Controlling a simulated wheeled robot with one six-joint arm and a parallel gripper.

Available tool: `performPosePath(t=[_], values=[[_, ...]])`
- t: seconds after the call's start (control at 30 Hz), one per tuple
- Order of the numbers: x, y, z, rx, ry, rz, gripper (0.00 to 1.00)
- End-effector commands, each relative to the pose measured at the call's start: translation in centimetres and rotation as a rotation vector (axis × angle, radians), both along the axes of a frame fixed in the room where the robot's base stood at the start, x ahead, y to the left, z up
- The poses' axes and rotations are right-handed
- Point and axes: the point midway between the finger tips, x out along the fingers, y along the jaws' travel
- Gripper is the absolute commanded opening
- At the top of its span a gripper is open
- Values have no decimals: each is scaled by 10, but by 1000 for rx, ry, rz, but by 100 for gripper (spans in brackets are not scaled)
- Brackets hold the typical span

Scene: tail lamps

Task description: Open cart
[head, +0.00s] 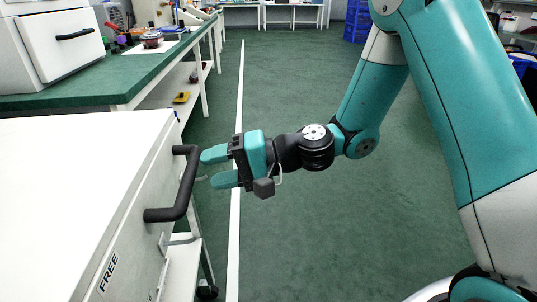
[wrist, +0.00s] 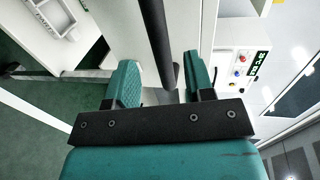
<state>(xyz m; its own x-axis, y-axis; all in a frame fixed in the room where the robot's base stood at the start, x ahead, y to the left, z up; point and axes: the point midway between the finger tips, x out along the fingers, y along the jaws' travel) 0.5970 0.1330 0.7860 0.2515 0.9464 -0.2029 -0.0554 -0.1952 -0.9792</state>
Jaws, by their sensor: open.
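The cart (head: 75,200) is a white box at the left of the head view, with "FREE" printed on its side. A black bar handle (head: 184,186) stands out from its right face. My gripper (head: 208,168) is teal with a black base and points left at the handle, close to its right side. Its jaws are open. In the wrist view the handle (wrist: 156,40) reaches down between the two teal fingers of my gripper (wrist: 160,80). The fingers look apart from the bar; I cannot tell exactly how deep it lies between them.
A green-topped bench (head: 125,80) runs behind the cart, carrying a white cabinet (head: 60,45) and small items. A white line (head: 237,130) crosses the green floor. Blue crates (head: 357,20) stand at the back. The floor in the middle is clear.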

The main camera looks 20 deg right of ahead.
Motion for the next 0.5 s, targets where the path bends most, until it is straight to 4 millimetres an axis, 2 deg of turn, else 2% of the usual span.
performPosePath(t=[0.03, 0.2, 0.33, 0.5], values=[[-3, -15, 5, 0, 1, -7, 48], [-13, -54, 13, 0, 2, -6, 48], [-20, -76, 18, 0, 0, -4, 48], [-25, -92, 20, 0, 1, 0, 48]])
